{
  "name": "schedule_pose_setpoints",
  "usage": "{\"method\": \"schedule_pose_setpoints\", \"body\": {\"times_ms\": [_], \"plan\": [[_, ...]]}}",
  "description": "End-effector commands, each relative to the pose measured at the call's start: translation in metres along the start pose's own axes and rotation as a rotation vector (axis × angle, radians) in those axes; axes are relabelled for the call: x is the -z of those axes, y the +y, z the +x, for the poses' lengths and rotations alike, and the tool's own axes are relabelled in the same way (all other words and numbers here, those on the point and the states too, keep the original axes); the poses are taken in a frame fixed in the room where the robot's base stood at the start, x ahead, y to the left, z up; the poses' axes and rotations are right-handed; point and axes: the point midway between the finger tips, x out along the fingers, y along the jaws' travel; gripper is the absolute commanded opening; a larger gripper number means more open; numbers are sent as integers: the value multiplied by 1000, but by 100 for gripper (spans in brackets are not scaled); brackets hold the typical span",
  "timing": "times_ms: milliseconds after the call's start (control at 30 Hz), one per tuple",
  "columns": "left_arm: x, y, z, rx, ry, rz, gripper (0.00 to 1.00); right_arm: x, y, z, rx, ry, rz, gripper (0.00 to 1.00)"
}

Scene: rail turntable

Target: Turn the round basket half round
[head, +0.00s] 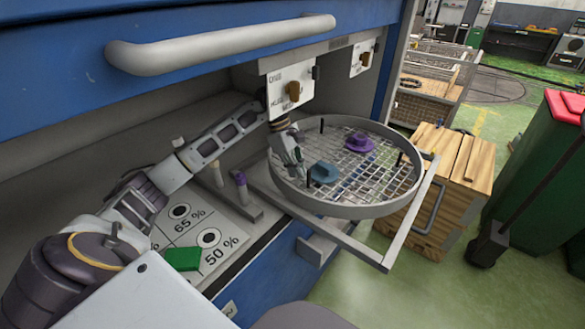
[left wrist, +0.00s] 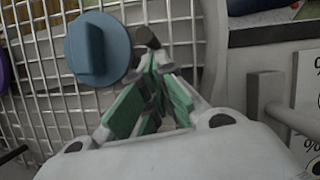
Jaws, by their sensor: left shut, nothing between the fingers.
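The round basket (head: 345,211) has a grey rim and a wire mesh floor, and stands on a pulled-out frame. A blue knobbed piece (head: 324,172) and a purple one (head: 360,142) sit on its mesh. Dark upright pegs (head: 322,125) stand near the rim. My left gripper (head: 297,163) reaches down inside the left part of the basket, beside the blue piece. In the left wrist view the fingers (left wrist: 152,72) are shut and empty over the mesh (left wrist: 180,35). A dark peg end (left wrist: 146,38) shows just beyond the fingertips; I cannot tell whether they touch. My right gripper is not in view.
A blue cabinet with a grey handle bar (head: 220,42) hangs above. Switch plates (head: 290,88) are close above my left gripper. Left of the basket are a percentage panel (head: 195,228), a green block (head: 183,259) and posts. A wooden crate (head: 450,185) stands at right.

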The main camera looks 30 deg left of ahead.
Motion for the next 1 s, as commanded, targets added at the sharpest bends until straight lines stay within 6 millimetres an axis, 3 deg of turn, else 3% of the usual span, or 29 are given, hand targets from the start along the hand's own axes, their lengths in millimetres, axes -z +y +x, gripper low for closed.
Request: {"method": "schedule_pose_setpoints", "body": {"times_ms": [467, 1000], "plan": [[-3, -1, 1, -6, 2, -14, 0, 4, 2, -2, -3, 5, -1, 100], [-25, -10, 10, -52, 0, -130, 0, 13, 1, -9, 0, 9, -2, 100]]}}
